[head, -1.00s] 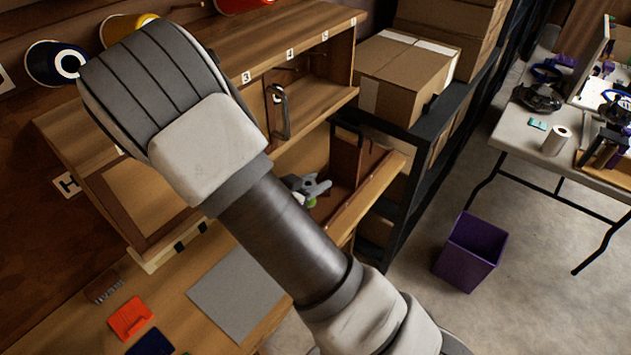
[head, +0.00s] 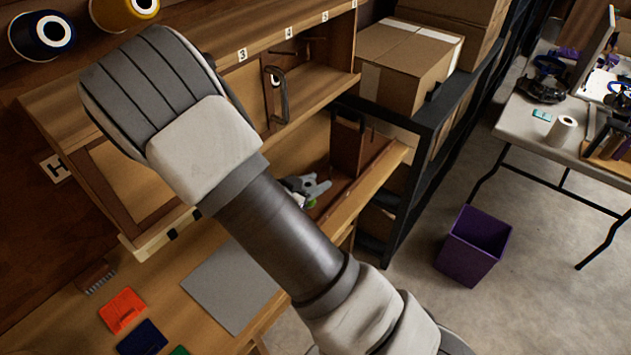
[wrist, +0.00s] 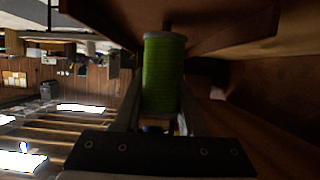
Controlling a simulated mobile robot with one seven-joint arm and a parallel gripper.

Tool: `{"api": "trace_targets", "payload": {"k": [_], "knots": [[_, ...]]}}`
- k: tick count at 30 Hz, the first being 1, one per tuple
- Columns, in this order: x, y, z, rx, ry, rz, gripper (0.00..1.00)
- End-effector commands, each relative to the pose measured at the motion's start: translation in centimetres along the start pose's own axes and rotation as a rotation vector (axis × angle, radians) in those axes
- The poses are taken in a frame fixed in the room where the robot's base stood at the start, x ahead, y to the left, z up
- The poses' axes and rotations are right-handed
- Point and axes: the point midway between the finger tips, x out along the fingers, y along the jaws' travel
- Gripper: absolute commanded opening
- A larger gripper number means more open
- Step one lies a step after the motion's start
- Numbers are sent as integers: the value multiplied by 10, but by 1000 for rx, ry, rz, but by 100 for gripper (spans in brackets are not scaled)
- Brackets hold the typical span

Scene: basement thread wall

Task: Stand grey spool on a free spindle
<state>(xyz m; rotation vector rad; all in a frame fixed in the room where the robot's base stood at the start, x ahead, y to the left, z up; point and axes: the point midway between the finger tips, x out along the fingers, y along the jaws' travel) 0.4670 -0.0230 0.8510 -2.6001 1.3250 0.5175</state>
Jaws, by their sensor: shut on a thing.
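My gripper (wrist: 162,98) is shut on a green spool (wrist: 162,70) in the wrist view. The spool has bright green thread and a pale grey end rim, and sits between the two fingers. Wooden boards lie close beyond it and to its right. No spool with grey thread shows. In the head view my arm covers much of the wooden shelf (head: 295,105). Thin pegs show at the labels on the shelf, partly in shadow.
A dark blue spool (head: 42,35) and a yellow spool (head: 124,8) are on the wall at upper left. A metal clamp (head: 278,95) hangs at the shelf front. A grey mat (head: 230,290) and an orange item (head: 122,309) lie on the bench. A purple bin (head: 473,246) stands on the floor.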

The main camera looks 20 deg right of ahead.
Motion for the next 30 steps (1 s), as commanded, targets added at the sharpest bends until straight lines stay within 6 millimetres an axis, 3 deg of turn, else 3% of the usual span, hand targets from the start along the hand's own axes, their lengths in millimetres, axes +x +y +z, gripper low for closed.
{"api": "trace_targets", "payload": {"k": [27,28,30], "knots": [[2,0,6,-1,0,0,0],[2,0,6,-1,0,0,45],[2,0,6,0,0,0,58]]}}
